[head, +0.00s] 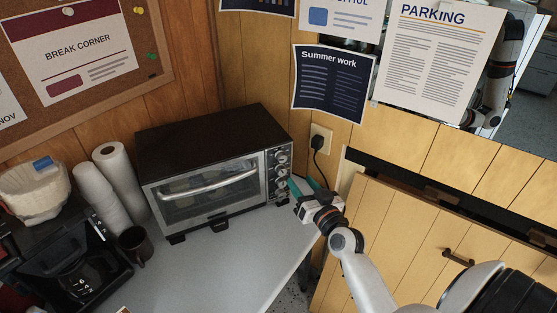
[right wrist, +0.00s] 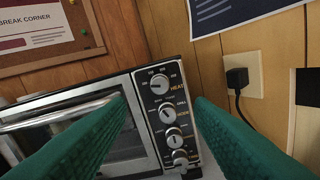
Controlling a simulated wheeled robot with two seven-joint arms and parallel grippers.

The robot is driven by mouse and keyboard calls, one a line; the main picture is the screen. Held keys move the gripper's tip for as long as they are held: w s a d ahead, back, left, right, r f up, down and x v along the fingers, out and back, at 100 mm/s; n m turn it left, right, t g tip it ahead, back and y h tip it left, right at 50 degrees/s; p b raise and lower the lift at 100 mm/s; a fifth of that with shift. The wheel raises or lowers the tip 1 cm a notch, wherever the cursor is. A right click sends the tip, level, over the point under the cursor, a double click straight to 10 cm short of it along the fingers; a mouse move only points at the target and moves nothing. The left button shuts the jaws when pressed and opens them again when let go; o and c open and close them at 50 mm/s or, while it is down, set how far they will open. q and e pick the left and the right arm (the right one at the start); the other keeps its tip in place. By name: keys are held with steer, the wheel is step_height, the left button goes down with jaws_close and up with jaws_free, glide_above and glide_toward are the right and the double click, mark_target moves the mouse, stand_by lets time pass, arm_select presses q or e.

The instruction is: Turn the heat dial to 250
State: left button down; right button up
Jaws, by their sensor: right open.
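The toaster oven (head: 200,165) has a dark top and a silver front, with a column of knobs at its right end. The heat dial (right wrist: 159,81) is the top knob, with "HEAT" lettered beside it; it also shows in the head view (head: 281,156). Its exact setting is too small to read. My right gripper (head: 294,186) is open and empty in front of the knob panel, low and to its right in the head view. In the right wrist view its green fingers (right wrist: 160,99) point at the panel, apart on either side, not touching the dial. My left gripper is not in view.
A power plug in a wall outlet (head: 320,140) is right of the oven. The grey counter (head: 215,270) is clear in front of the oven. A wooden cabinet (head: 400,240) is at right.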

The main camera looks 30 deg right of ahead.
mark_target(283, 160)
steer(key=w, duration=0.6)
steer(key=w+d, duration=0.1)
steer(key=w, duration=0.2)
steer(key=shift+w+p, duration=0.2)
steer(key=shift+p, duration=0.2)
steer(key=shift+w, duration=0.55)
steer(key=c, duration=1)
